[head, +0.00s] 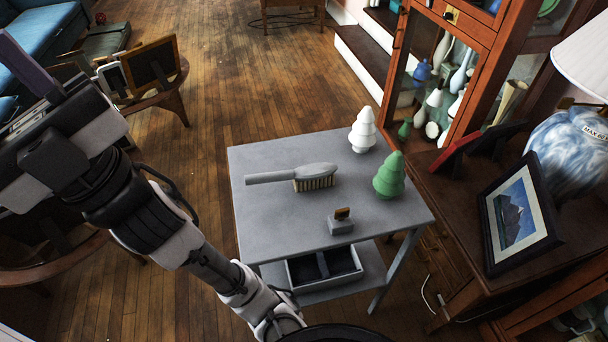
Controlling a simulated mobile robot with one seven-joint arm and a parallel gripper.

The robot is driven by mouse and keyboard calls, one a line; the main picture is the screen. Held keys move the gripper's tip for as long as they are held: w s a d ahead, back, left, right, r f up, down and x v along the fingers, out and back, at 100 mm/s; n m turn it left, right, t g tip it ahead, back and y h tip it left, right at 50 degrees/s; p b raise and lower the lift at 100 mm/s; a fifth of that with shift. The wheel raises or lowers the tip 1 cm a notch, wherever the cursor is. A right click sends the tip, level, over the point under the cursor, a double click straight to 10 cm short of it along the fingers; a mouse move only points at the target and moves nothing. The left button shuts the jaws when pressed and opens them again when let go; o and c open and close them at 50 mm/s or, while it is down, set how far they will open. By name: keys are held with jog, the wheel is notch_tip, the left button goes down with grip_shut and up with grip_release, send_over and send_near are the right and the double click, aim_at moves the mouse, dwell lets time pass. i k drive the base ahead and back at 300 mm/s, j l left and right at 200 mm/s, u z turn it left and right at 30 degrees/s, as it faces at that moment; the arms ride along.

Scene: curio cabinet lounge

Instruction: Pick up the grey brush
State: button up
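The grey brush (292,175) lies on the grey side table (270,225). Its handle points left. Its head is on the right, with tan bristles facing down on the tabletop. My gripper (28,75) is at the upper left edge of the head view, well left of the table and apart from the brush. One dark finger shows, and the rest is cut off or hidden, so I cannot tell its opening.
A white tree figure (363,132), a green tree figure (389,177) and a small grey block with a wooden piece (341,221) stand on the table near the brush. A framed picture (519,215) stands on the cabinet at right. Wooden floor (225,75) lies open behind.

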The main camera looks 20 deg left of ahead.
aim_at(314, 175)
jog(key=k+j+z, duration=0.2)
jog(key=j, duration=0.15)
jog(key=j+z, duration=0.15)
jog(key=j, duration=0.2)
jog(key=k+j+z, duration=0.2)
jog(key=j, duration=0.15)
jog(key=j+z, duration=0.15)
jog(key=j, duration=0.15)
